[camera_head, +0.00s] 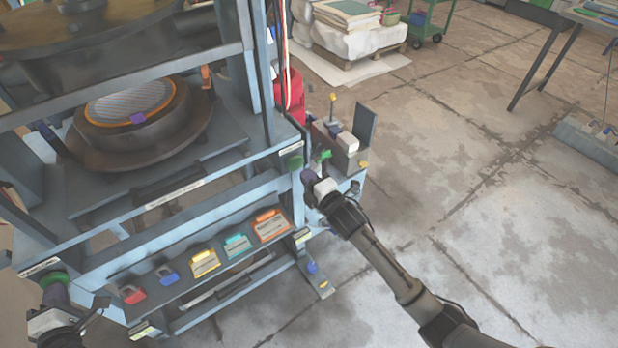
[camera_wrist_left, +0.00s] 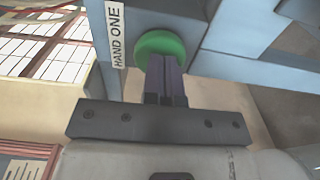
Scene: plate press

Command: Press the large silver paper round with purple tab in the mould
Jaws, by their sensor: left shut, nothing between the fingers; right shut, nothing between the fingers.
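The large silver round (camera_head: 128,101) with an orange rim and a purple tab (camera_head: 138,118) lies in the dark round mould (camera_head: 150,132) on the press bed. The upper die (camera_head: 85,65) is above it, with a gap between. My left gripper (camera_head: 55,292) is shut and empty at a green button (camera_head: 55,277) on the press's front left. In the left wrist view, its fingertips (camera_wrist_left: 165,60) meet the green button (camera_wrist_left: 160,43), beside a "HAND ONE" label. My right gripper (camera_head: 307,178) is shut and empty just below the green button (camera_head: 295,162) at the front right; contact is unclear.
A shelf on the press front holds several coloured tagged items, including an orange one (camera_head: 271,225) and a yellow one (camera_head: 204,263). A side bracket (camera_head: 345,145) with small parts stands right of the press.

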